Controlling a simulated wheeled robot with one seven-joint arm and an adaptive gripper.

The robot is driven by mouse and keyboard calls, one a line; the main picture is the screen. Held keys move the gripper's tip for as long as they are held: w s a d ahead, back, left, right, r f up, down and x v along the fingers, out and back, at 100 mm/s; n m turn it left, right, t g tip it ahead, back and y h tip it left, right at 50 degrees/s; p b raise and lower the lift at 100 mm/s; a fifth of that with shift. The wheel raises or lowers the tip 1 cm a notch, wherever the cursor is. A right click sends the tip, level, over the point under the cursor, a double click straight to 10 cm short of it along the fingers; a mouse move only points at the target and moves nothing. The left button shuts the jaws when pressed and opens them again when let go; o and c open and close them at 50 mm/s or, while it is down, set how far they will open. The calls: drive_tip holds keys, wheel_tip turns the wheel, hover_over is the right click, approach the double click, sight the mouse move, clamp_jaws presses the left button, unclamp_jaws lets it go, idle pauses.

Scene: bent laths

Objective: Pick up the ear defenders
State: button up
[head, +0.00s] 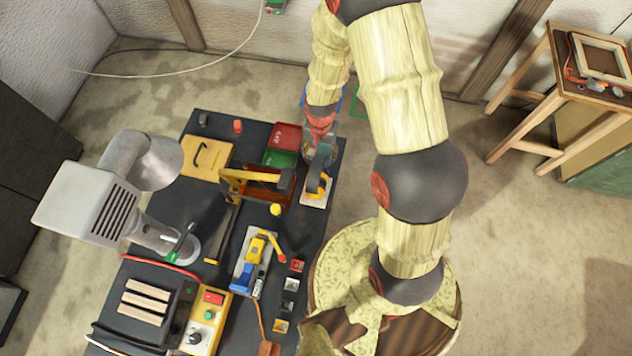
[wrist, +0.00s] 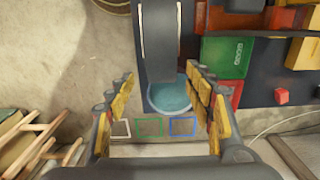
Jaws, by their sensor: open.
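On a white pad at the table's right edge in the head view stands a yellow and dark item that looks like the ear defenders (head: 317,184). In the wrist view they show as a broad dark band (wrist: 159,40), seen from above, with thin white pad edges on both sides. Their cups are hidden there. My gripper (head: 320,133) is above the far right end of the table, just beyond the band. In the wrist view my gripper (wrist: 166,95) has its fingers spread wide and nothing between the tips. The band's end reaches close to the gap.
A blue bowl (wrist: 170,95) lies below my fingers. A red tray (head: 286,136) and a green tray (head: 280,157) are beside it. A grey lamp (head: 90,205) overhangs the table's left side.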

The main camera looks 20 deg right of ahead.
sight(319, 159)
drive_tip(key=shift+a+f+p, duration=0.15)
drive_tip(key=shift+f+p, duration=0.2)
drive_tip(key=shift+f, duration=1.5)
drive_tip(key=shift+c, duration=0.3)
clamp_jaws()
